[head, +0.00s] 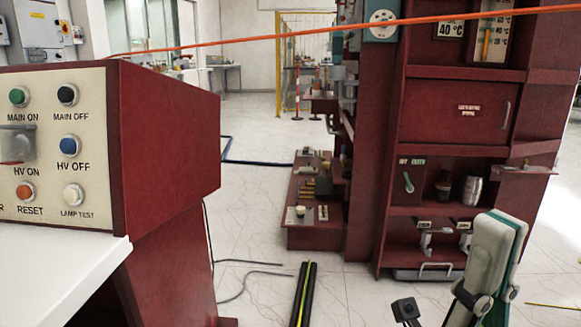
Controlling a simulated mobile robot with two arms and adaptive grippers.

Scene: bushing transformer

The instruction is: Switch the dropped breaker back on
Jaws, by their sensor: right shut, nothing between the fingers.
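The dark red cabinet (460,110) on the right holds several devices. A small green lever (408,182) stands on its middle shelf panel, under a pair of small labels, one of them green. On the shelf below are two grey lever-like devices (427,237) with small labels above them. I cannot tell which of these is the breaker, or its on or off position. My right gripper (406,309) is at the bottom right, partly cut off by the frame edge. It is shut and empty, low in front of the cabinet and apart from it. My left gripper is not in view.
A red control desk (165,140) with labelled buttons and a white ledge (60,265) fills the left. An orange cable (300,37) crosses the top. A black-yellow floor strip (303,295) and thin cables lie on the floor. Open floor lies between desk and cabinet.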

